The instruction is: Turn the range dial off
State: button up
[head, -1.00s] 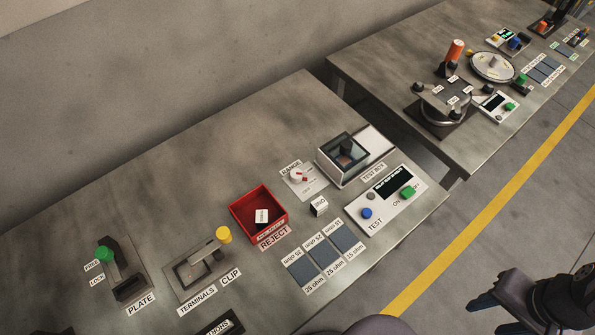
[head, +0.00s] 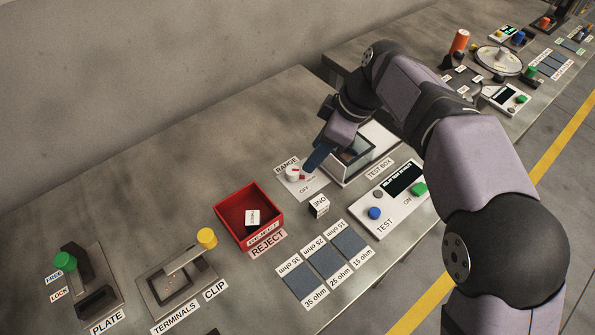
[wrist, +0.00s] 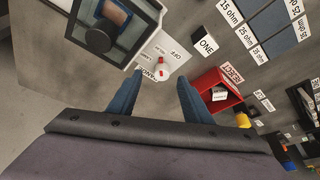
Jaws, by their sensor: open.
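The range dial (head: 293,173) is a white round knob with red marks on a pale plate labelled RANGE and OFF. It also shows in the wrist view (wrist: 162,64), a little beyond the gap between my fingertips. I cannot tell exactly which way its pointer is set. My gripper (wrist: 160,82) is open, with its two blue fingers spread to either side of the dial and nothing between them. In the head view my gripper (head: 314,160) hangs just to the right of the dial, apart from it or nearly touching; I cannot tell which.
The glass-topped test box (wrist: 105,30) stands close beside the dial, partly hidden by my arm in the head view. A red reject bin (head: 245,232) holds a labelled block. A small ONE block (head: 318,206) stands in front of the dial. The test panel (head: 385,213) is at the right.

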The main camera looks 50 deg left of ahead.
aim_at(292, 170)
jog(key=shift+n, duration=0.5)
jog(key=shift+s+a+f, duration=0.55)
jog(key=shift+a+f, duration=0.1)
jog(key=shift+f, duration=0.5)
jog(key=shift+s+a+f, duration=0.5)
jog(key=shift+a+f, duration=0.1)
jog(key=shift+f, duration=0.5)
jog(key=shift+s+a+f, duration=0.55)
jog(key=shift+a+f, duration=0.1)
jog(key=shift+f, duration=0.5)
jog(key=c, duration=1.1)
jog(key=shift+o, duration=0.2)
